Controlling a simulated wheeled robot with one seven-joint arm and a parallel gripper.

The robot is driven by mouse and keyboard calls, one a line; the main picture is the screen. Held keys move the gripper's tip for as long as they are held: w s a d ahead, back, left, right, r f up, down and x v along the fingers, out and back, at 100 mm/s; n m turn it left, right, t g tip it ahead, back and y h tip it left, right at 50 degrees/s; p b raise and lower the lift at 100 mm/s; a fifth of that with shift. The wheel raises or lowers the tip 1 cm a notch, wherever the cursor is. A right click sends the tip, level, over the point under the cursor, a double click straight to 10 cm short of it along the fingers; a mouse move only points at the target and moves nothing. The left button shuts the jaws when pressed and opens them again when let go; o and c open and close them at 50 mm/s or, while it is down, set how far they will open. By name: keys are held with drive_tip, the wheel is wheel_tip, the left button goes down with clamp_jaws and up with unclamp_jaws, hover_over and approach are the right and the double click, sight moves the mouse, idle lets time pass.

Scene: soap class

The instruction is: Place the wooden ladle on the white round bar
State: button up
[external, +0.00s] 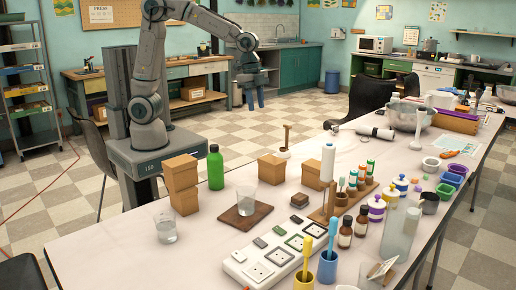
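A small upright wooden piece with a darker top (287,134), which may be the wooden ladle, stands at the table's far edge. At its foot is a small white round piece (282,154), which may be the white round bar; I cannot tell whether the two are joined or just touching. My gripper (255,104) hangs pointing down in the air beyond the far side of the table, well apart from both. Its fingers are too small to show whether they are open. Nothing is clearly seen in it.
Cardboard boxes (181,173), a green bottle (215,168) and a glass on a brown board (239,217) stand near the far edge. A white tray with squares (262,266), dropper bottles (346,232) and colored cups (328,267) crowd the front.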

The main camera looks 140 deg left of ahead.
drive_tip(key=s+d, duration=0.7)
drive_tip(key=d, duration=0.5)
drive_tip(key=s+d+t, duration=0.1)
drive_tip(key=s+d, duration=0.5)
drive_tip(key=d, duration=0.6)
drive_tip(key=shift+s+d, duration=0.25)
drive_tip(key=shift+s, duration=0.15)
